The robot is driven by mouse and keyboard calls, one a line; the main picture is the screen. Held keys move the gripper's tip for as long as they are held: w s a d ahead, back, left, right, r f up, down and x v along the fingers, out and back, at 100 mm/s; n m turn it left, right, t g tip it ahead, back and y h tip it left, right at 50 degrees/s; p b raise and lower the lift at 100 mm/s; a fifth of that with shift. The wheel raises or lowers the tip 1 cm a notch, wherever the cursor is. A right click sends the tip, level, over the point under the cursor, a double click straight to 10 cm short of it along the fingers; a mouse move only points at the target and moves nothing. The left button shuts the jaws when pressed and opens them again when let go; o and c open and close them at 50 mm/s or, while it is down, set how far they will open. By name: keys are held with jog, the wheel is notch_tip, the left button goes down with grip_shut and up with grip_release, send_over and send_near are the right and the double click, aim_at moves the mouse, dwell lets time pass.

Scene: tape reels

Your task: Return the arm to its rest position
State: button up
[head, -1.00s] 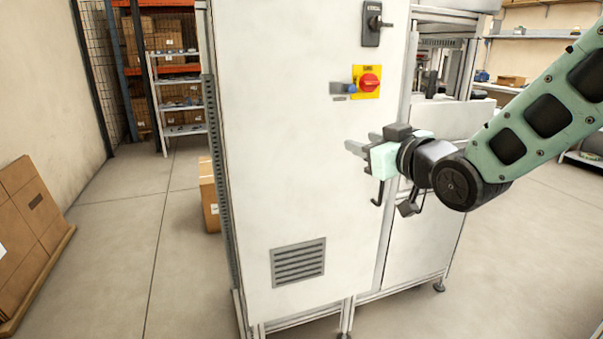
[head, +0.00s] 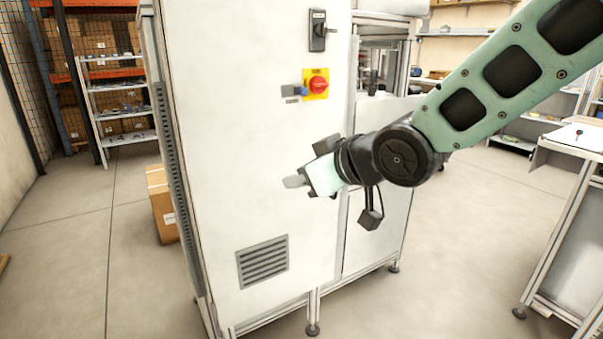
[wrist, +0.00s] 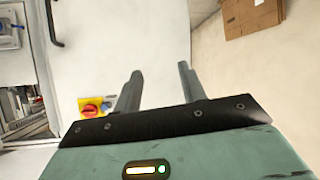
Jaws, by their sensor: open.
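My gripper (head: 296,183) is at the end of my green arm, in front of the white cabinet (head: 240,150) in the head view. Its fingers point left in that view. In the wrist view the two grey fingers (wrist: 160,92) stand apart with nothing between them. The arm reaches in from the upper right, bent at a dark round joint. In the head view one finger is largely hidden by the rest of the gripper.
The cabinet carries a red switch on a yellow plate (head: 316,85), a dark handle (head: 319,31) and a vent (head: 262,262). A cardboard box (head: 162,205) stands left of it. A workbench (head: 575,190) is at right. Open floor (head: 70,240) lies at left.

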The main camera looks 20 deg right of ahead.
jog(key=s+f+g+h+p, duration=0.1)
jog(key=s+f+g, duration=0.1)
jog(key=s, duration=0.6)
jog(key=s+f+g+h+p, duration=0.2)
jog(key=s+g, duration=0.3)
jog(key=s, duration=0.3)
jog(key=s+a+f+n+g+h+p, duration=0.1)
jog(key=s+f+g, duration=0.2)
jog(key=s, duration=0.5)
jog(key=shift+s+f+g+h, duration=0.2)
jog(key=shift+s+g+h, duration=0.15)
jog(key=shift+g, duration=0.25)
